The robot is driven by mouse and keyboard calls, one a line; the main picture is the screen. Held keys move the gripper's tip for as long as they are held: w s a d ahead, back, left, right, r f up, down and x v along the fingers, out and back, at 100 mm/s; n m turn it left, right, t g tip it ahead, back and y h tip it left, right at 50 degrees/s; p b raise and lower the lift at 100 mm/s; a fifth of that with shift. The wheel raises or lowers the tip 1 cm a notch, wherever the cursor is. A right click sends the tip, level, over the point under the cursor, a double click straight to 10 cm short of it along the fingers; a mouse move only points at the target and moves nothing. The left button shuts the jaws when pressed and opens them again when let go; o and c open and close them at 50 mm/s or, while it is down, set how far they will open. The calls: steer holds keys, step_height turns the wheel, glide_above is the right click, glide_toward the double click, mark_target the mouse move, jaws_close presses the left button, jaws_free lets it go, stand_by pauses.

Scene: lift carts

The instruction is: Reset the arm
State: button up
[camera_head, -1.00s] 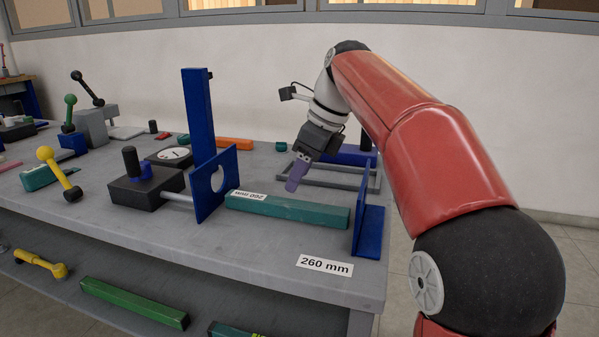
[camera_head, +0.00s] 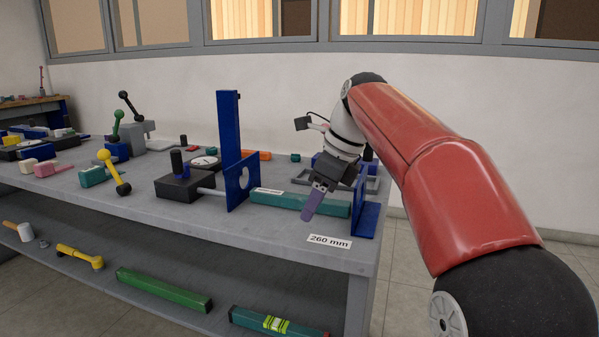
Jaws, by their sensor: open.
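My gripper (camera_head: 314,203) hangs at the end of my red arm above the right end of the grey bench (camera_head: 215,225). Its purple finger points down and slightly left. It is open, with nothing seen in it; the second finger is not clearly visible. In the picture it overlaps the teal bar (camera_head: 275,199), which lies between two blue plates on the bench. I cannot tell how far above or in front of the bar it is.
A tall blue post (camera_head: 229,130) and a blue end plate (camera_head: 368,215) stand near my gripper. A grey frame (camera_head: 375,185) lies behind it. A 260 mm label (camera_head: 330,241) is on the bench edge. Tools and a green bar (camera_head: 163,289) lie on the lower shelf.

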steer(key=s+d+f+n+t+h, duration=0.2)
steer(key=s+d+f+n, duration=0.4)
steer(key=s+f+n, duration=0.3)
steer(key=s+d+f+n+t+h, duration=0.2)
steer(key=s+d+f+n, duration=0.4)
steer(key=s+f+n, duration=0.3)
steer(key=s+n, duration=0.3)
steer(key=s, duration=0.3)
steer(key=shift+s+d+n, duration=0.15)
steer(key=shift+s+n, duration=0.25)
